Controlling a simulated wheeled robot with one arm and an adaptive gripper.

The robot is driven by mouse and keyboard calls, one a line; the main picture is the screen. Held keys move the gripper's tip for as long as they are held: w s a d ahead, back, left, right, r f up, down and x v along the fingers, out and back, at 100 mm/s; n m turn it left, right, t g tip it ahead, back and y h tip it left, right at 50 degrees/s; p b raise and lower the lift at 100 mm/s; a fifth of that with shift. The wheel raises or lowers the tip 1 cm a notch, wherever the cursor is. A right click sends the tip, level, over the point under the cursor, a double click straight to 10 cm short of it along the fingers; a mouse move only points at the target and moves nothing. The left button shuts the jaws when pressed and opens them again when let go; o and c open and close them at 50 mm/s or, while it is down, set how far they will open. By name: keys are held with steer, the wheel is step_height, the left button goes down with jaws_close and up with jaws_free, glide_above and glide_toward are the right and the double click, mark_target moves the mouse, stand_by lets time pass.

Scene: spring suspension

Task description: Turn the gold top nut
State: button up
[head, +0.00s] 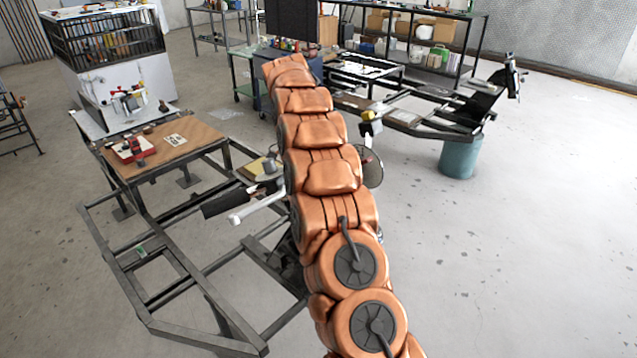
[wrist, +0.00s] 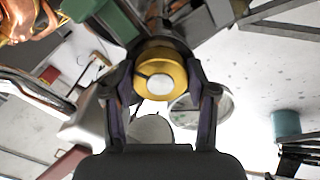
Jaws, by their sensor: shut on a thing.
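The gold top nut (wrist: 155,66) is large in the upper middle of the wrist view. It is a round gold cap with a pale disc at its centre. My gripper (wrist: 160,75) has one dark finger on each side of the nut and is shut on it. The nut sits against a dark round part behind it, with a green block to the upper left. The far side of the nut is hidden. In the head view my own arm covers much of the middle, and I cannot make out my gripper there.
Dark metal frames (head: 190,275) stand low on the left and at the right. A wooden-topped table (head: 185,150) with a red tray is at left. A teal bin (head: 460,157) stands at right, also in the wrist view (wrist: 286,123). The right floor is clear.

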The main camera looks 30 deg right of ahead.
steer(key=shift+m, duration=0.4)
steer(key=o, duration=1.2)
steer(key=shift+c, duration=0.2)
steer(key=shift+n, duration=0.3)
